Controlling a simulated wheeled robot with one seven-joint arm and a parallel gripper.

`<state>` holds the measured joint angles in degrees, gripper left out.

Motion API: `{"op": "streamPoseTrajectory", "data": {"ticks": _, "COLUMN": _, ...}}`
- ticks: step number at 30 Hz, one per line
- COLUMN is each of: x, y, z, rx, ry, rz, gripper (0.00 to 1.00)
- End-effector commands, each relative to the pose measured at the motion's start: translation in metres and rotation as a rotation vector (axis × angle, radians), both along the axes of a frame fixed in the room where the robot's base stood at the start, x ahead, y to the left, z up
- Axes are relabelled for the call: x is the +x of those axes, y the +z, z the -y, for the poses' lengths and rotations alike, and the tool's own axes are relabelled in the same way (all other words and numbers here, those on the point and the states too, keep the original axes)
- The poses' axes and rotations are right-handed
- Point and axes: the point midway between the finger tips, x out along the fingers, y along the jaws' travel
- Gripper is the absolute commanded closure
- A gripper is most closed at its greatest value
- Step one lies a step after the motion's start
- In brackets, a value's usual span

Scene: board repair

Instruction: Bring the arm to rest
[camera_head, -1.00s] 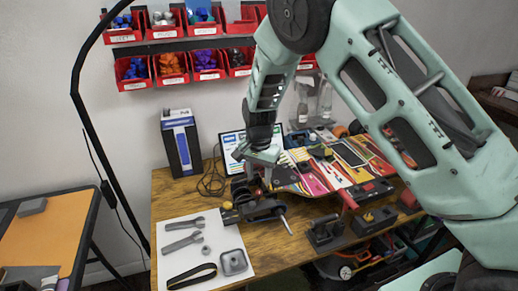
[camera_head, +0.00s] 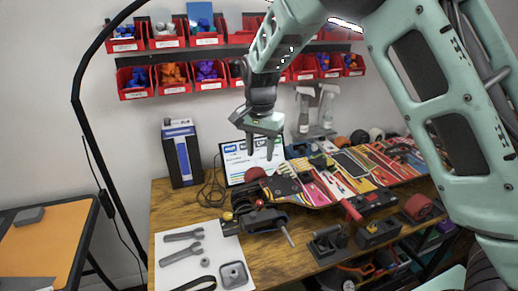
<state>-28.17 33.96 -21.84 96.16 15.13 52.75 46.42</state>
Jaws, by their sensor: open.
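My gripper (camera_head: 260,148) points down above the workbench, in front of the tablet screen. Its two fingers are apart and nothing shows between them. It hangs clear of the skateboard deck (camera_head: 318,193), which lies on the bench with a colourful striped top. My pale green arm reaches in from the upper right and hides part of the wall and bins.
The wooden workbench (camera_head: 287,270) holds a vise (camera_head: 262,219), a white sheet (camera_head: 168,247) with wrenches, and a blue-and-black box (camera_head: 182,153). Red bins (camera_head: 134,83) hang on the wall behind. An orange-topped table (camera_head: 45,240) stands at left. Open air surrounds my gripper.

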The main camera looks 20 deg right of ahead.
Motion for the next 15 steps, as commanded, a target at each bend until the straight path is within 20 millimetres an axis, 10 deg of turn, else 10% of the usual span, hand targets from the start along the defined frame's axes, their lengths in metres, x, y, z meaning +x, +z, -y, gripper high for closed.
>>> {"op": "streamPoseTrajectory", "data": {"ticks": 8, "x": -0.012, "y": 0.003, "z": -0.008, "rx": 0.018, "ry": 0.045, "rz": -0.004, "gripper": 0.59}}
{"op": "streamPoseTrajectory", "data": {"ticks": 15, "x": -0.13, "y": 0.026, "z": -0.067, "rx": 0.13, "ry": 0.528, "rz": -0.015, "gripper": 0.59}}
